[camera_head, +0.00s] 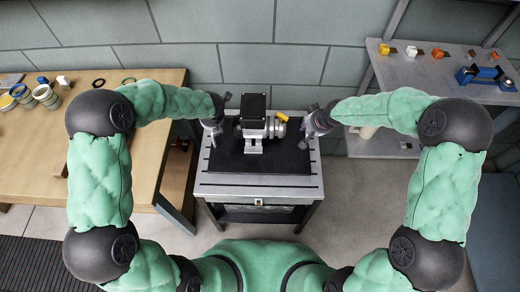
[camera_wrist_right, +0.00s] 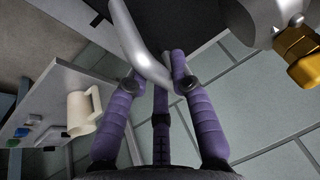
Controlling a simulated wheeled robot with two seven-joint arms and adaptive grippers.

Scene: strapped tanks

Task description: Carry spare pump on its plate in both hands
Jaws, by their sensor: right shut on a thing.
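The spare pump (camera_head: 254,124), a black block with a silver body and a yellow fitting, stands upright over a black surface on a small grey cart. In the right wrist view, its yellow fitting (camera_wrist_right: 300,58) shows at the upper right. My right gripper (camera_head: 308,122) is right of the pump; its purple fingers (camera_wrist_right: 157,75) are shut on a bent grey handle (camera_wrist_right: 136,38) beside a dark plate (camera_wrist_right: 185,18). My left gripper (camera_head: 216,124) is left of the pump, its fingers too small to judge. I cannot tell whether the plate touches the cart.
The grey cart (camera_head: 258,191) stands between a wooden table (camera_head: 148,150) on the left and a grey shelf (camera_head: 425,72) on the right. The shelf holds small parts and a blue tool (camera_head: 485,75). A cream mug (camera_wrist_right: 84,112) shows in the right wrist view. A tiled wall is behind.

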